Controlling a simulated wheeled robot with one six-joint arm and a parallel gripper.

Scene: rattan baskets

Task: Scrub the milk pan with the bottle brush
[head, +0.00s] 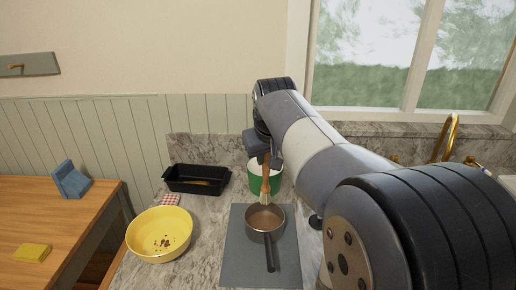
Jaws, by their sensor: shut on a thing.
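The milk pan (250,233) is a small dark metal pan with a brownish inside and a black handle toward the front. It sits on a grey mat (236,265) on the counter. My gripper (264,156) is above and behind the pan, shut on the bottle brush (266,178). The brush hangs nearly upright, with a brown handle and pale bristles downward. The bristles overlap the pan's far rim in the picture; I cannot tell whether they touch it. My fingertips are small and partly hidden by the arm.
A yellow bowl (143,247) with dark bits stands left of the mat. A black loaf tin (185,187) and a green pot (256,186) stand behind. A wooden table (75,215) is at left, a brass faucet (447,135) at right. My arm covers much of the right.

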